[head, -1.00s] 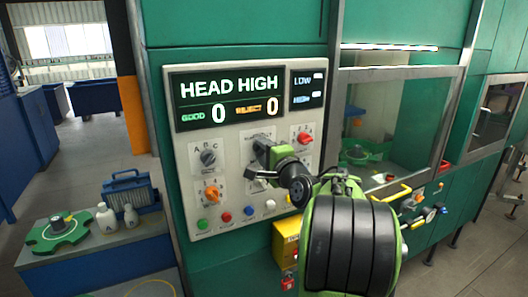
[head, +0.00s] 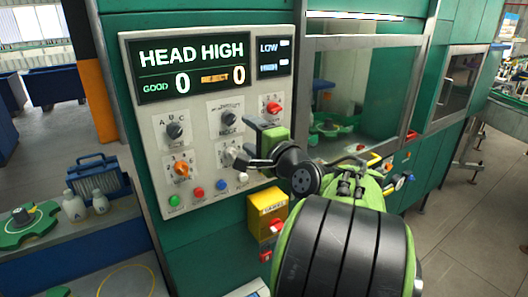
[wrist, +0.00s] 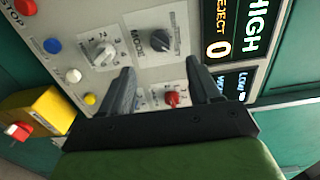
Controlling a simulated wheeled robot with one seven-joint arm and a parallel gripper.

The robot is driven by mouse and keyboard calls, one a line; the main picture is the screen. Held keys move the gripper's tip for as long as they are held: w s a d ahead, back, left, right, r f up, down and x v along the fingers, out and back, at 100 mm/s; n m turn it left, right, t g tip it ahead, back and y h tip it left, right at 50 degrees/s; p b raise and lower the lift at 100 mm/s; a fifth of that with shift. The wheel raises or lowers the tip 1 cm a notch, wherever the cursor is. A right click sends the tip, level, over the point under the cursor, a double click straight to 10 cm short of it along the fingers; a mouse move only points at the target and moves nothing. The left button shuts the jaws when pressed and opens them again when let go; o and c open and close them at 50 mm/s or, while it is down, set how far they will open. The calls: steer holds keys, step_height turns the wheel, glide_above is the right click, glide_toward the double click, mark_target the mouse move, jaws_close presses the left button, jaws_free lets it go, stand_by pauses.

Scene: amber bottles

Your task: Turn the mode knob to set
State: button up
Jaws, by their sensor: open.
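The control panel (head: 205,190) carries several knobs. A dark knob (head: 229,117) is in the upper middle, and in the wrist view this dark knob (wrist: 160,40) has what reads as MODE printed beside it. Its setting marks are too small to read. My gripper (wrist: 160,66) is open and empty in the wrist view, with the dark knob beyond the gap between its fingertips, apart from them. In the head view my gripper is in front of the panel's right part, partly hidden by my wrist.
A white knob (wrist: 103,52) and a red knob (wrist: 172,98) are close to the fingers. An orange knob (head: 181,169) and another dark knob (head: 175,130) are further left. Coloured buttons line the panel's bottom. A yellow box (head: 267,210) juts out below. The display (head: 195,68) reads HEAD HIGH.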

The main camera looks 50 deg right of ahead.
steer(key=v, duration=0.6)
steer(key=shift+b, duration=0.45)
steer(key=shift+a, duration=0.1)
